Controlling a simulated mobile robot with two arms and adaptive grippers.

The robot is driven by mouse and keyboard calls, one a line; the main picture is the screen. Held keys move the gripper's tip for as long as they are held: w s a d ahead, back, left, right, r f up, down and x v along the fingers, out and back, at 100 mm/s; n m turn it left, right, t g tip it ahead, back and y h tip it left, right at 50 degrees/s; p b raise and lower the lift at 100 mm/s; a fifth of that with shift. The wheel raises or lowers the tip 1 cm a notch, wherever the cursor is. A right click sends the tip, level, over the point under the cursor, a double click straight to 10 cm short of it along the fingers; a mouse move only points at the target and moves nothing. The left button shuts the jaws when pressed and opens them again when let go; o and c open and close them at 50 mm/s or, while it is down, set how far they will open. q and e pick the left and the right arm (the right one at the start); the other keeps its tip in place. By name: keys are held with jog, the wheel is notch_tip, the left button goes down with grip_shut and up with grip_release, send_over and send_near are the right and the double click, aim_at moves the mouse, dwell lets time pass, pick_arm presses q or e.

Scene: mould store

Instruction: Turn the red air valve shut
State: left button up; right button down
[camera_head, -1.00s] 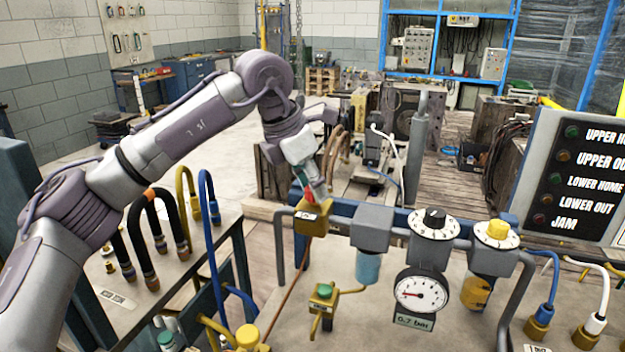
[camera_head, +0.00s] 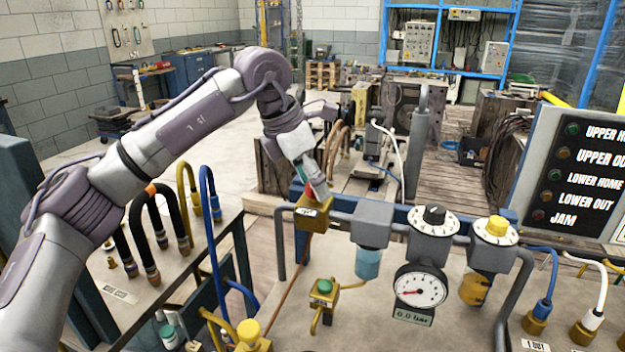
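The red air valve shows as a small red handle (camera_head: 308,189) on a brass valve body (camera_head: 312,213) at the left end of the grey air pipe. My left gripper (camera_head: 316,188) comes down from above, with its fingertips right at the red handle. The fingers cover much of the handle, and I cannot tell whether they are closed on it. The round pressure gauge (camera_head: 420,285) has its red needle low at the left, and its display (camera_head: 413,315) reads 0.0 bar. My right gripper is not in view.
A black-knobbed dial (camera_head: 433,220) and a yellow-knobbed dial (camera_head: 496,232) sit along the pipe to the right. A green-button valve (camera_head: 323,292) is below. Blue hose (camera_head: 209,220) and black hoses (camera_head: 140,225) rise at the left. A label panel (camera_head: 580,175) stands at the right.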

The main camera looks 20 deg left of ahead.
pick_arm(q)
jog(key=v, duration=1.2)
dwell(0.3)
